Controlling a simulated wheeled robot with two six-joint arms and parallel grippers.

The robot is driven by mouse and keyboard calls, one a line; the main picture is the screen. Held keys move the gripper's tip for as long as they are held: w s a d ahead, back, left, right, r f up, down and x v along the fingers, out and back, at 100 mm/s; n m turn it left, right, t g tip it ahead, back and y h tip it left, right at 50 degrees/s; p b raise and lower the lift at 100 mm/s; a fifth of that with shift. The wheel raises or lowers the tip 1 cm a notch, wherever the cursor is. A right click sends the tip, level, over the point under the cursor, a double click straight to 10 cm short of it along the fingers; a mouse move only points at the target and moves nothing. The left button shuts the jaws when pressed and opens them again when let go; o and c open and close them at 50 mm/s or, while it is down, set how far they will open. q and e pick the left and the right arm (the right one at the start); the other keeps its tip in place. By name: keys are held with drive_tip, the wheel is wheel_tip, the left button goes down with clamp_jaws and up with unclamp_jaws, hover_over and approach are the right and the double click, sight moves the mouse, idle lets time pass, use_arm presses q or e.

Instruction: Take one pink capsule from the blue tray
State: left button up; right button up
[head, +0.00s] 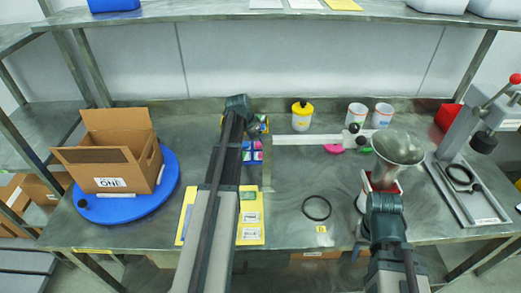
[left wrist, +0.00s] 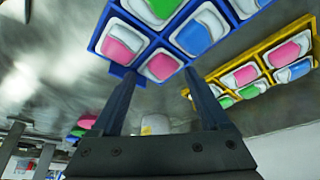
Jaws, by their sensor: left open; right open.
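The blue tray (head: 247,162) stands on the bench just right of my left arm, which hides part of it. In the left wrist view the blue tray (left wrist: 133,58) holds pink, blue and green capsules in compartments. One pink capsule (left wrist: 163,67) lies in the compartment nearest my left gripper (left wrist: 160,82), whose open fingers point at it with nothing between them. Another pink capsule (left wrist: 124,43) lies to its left. In the head view my left wrist hides its fingers. My right gripper (head: 385,208) is at the lower right before the metal funnel; its fingertips are hidden.
A yellow tray (left wrist: 222,66) with pink and green capsules is beside the blue one. A yellow-lidded jar (head: 302,118), two white cups (head: 356,114) and a funnel (head: 398,148) stand to the right. A cardboard box (head: 112,160) sits on a blue turntable (head: 125,208). A black ring (head: 317,208) lies mid-bench.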

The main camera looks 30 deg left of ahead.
sight(259, 144)
use_arm(q)
drive_tip(key=b+x, duration=0.1)
drive_tip(key=x, duration=0.1)
drive_tip(key=shift+w+f, duration=0.1)
drive_tip(key=shift+f, duration=0.15)
drive_tip(key=shift+r, duration=0.15)
drive_tip(key=shift+d, duration=0.15)
drive_tip(key=c, duration=1.1)
use_arm(e)
wheel_tip(259, 144, down, 2)
drive_tip(key=shift+s+f, duration=0.1)
drive_tip(key=shift+f, duration=0.1)
use_arm(q)
drive_tip(key=shift+r, duration=0.1)
use_arm(e)
drive_tip(key=shift+r, duration=0.2)
use_arm(q)
drive_tip(key=shift+r+p, duration=0.5)
drive_tip(key=shift+p, duration=0.1)
wheel_tip(259, 144, up, 9)
drive_tip(key=p, duration=0.8)
drive_tip(key=shift+f, duration=0.2)
use_arm(e)
wheel_tip(259, 144, up, 10)
drive_tip(key=shift+f, duration=0.15)
